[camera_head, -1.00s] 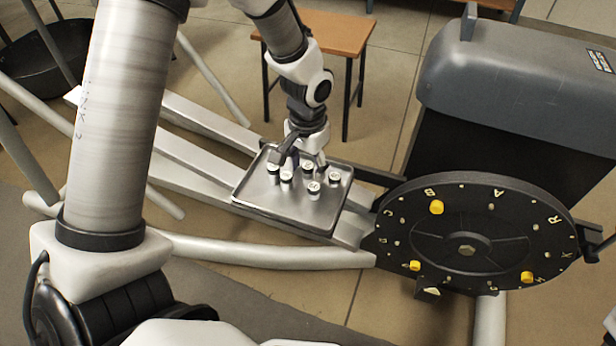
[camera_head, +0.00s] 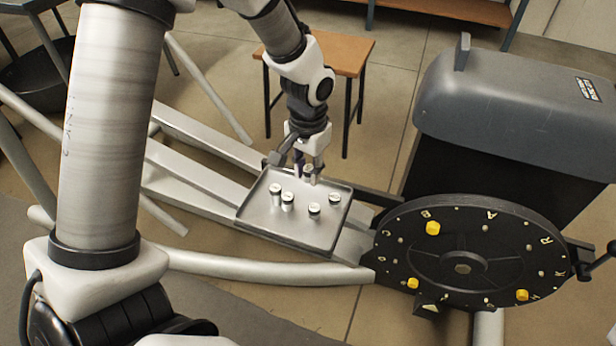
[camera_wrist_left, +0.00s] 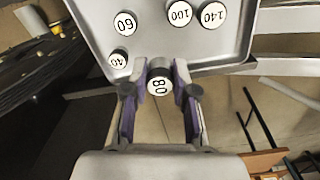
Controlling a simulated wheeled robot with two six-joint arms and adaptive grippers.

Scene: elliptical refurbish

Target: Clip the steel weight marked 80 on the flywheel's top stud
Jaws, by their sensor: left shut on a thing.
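My left gripper (camera_head: 309,172) is shut on the steel weight marked 80 (camera_head: 309,169), a short cylinder. In the left wrist view the weight's white face with 80 (camera_wrist_left: 159,85) shows between the purple-padded fingers (camera_wrist_left: 159,90). It is held above the far edge of the grey tray (camera_head: 262,232). The black flywheel (camera_head: 463,232) is at the right, with letters around its rim. A small pale stud (camera_head: 486,228) sits near the letter A at its top. Yellow knobs, one of them the upper-left knob (camera_head: 432,228), sit on its face. My right gripper is not in view.
Weights marked 60 (camera_wrist_left: 124,23), 40 (camera_wrist_left: 118,59), 100 (camera_wrist_left: 179,13) and 140 (camera_wrist_left: 212,15) stand on the tray. A grey machine housing (camera_head: 520,100) rises behind the flywheel. A wooden stool (camera_head: 345,52) stands behind the tray. Pale frame rails (camera_head: 190,185) run at the left.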

